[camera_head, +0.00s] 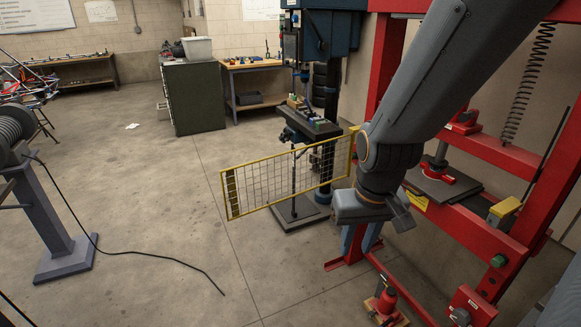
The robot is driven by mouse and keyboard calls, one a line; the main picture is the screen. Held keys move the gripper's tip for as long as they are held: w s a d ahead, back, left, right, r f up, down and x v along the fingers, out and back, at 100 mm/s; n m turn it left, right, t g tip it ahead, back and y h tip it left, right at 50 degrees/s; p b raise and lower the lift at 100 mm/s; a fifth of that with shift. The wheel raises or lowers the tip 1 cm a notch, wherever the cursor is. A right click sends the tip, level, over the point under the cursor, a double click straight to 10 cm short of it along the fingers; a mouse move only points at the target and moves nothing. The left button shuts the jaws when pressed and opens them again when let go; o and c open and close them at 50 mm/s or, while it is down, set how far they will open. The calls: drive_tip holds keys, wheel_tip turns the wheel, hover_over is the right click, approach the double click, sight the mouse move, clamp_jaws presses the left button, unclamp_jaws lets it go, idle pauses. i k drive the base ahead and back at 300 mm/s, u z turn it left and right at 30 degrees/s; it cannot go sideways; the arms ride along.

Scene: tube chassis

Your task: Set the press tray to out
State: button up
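The red press frame (480,225) stands at the right. A dark flat plate (425,187), which looks like the press tray, rests on its crossbed with a red block (452,183) above it. How far the plate is slid out cannot be told. My gripper (397,218) hangs in front of the press, left of and below the plate, pointing down. It appears apart from the plate, and no held object shows. Its fingers are seen at an angle, and their opening cannot be made out. My arm hides part of the press.
A yellow mesh guard (283,187) stands swung out left of my gripper. Behind it is a drill press (313,126). A black cable (150,257) crosses the floor at left. The middle floor is clear.

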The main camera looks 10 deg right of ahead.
sight(439, 191)
drive_tip(key=u, duration=0.95)
drive_tip(key=i, duration=2.65)
drive_tip(key=z, duration=2.85)
